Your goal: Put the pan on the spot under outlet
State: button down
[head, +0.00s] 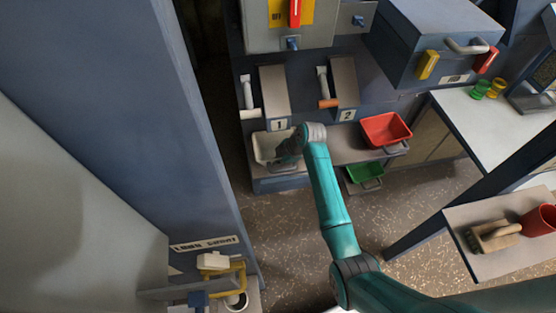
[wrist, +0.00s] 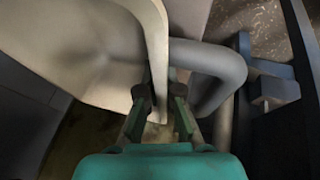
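A white pan (head: 266,147) with a grey handle stands on the low ledge under outlet 1 (head: 274,92). My gripper (head: 290,148) is at its right side and hides part of it and its handle. In the wrist view the pan's pale wall and rim (wrist: 90,45) fill the upper left, and the grey handle (wrist: 222,72) curves off to the right. The fingers (wrist: 160,92) of my gripper sit close on both sides of the rim and look shut on it. A red pan (head: 386,130) stands on the shelf to the right of outlet 2 (head: 345,80).
A green pan (head: 365,171) sits on a lower shelf under the red one. A white counter (head: 490,120) with small cups is at the right. A brush (head: 494,235) lies on a nearer table. A tall blue-grey panel (head: 130,90) borders the left. Speckled floor is clear in the middle.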

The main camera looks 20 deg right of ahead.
jog(key=c, duration=1.3)
grip_release()
jog(key=shift+f, duration=0.1)
jog(key=v, duration=1.2)
jog(key=shift+s, duration=0.1)
